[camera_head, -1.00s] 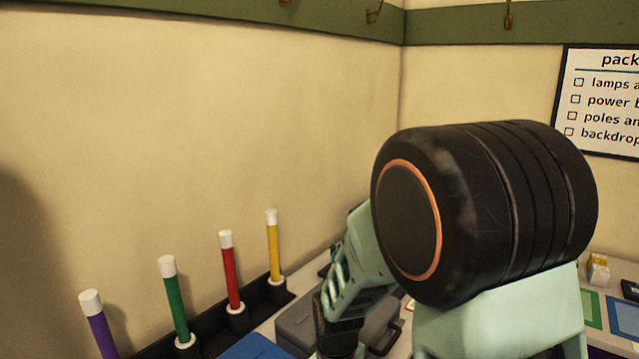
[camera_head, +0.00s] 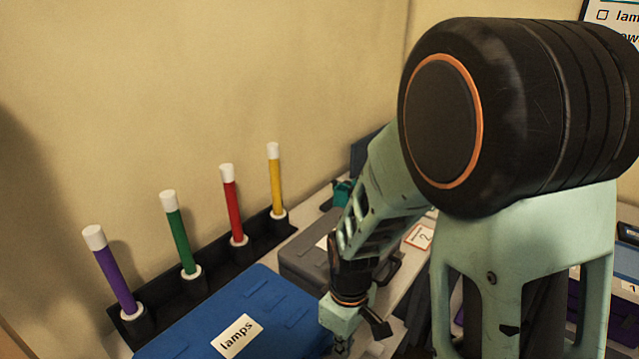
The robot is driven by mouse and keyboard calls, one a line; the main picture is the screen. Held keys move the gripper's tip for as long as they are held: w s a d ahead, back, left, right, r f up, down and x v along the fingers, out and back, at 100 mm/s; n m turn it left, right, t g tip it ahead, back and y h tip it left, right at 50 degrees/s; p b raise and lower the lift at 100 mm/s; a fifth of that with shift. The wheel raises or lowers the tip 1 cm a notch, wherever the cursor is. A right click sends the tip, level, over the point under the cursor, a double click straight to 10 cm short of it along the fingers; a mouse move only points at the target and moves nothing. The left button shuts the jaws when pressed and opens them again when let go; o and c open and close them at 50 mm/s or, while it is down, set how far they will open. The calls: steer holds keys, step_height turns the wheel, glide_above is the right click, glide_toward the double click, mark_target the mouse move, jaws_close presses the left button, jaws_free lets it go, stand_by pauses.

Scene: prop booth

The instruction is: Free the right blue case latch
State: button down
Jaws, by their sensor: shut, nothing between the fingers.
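The blue case (camera_head: 190,335) lies closed at the lower left, its lid up and a white "lamps" label on top. Its front side and its latches are not visible; they are below the picture edge or behind my arm. My gripper (camera_head: 342,346) points down beside the right edge of the blue case, at the bottom of the picture. Its fingers are small and partly cut off; they are shut and hold nothing. I cannot tell whether they touch the case.
A grey case (camera_head: 303,262) stands behind the blue one, partly hidden by my arm. A black rack (camera_head: 208,281) with purple, green, red and yellow tubes runs along the wall. A card marked 2 (camera_head: 420,236) lies on the table behind my arm.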

steer(key=shift+s+d+r, duration=0.1)
steer(key=shift+s+d, duration=0.05)
steer(key=shift+d, duration=0.1)
step_height(320, 180, up, 6)
steer(key=p, duration=0.4)
steer(key=shift+d+p, duration=0.15)
steer(key=shift+p, duration=0.2)
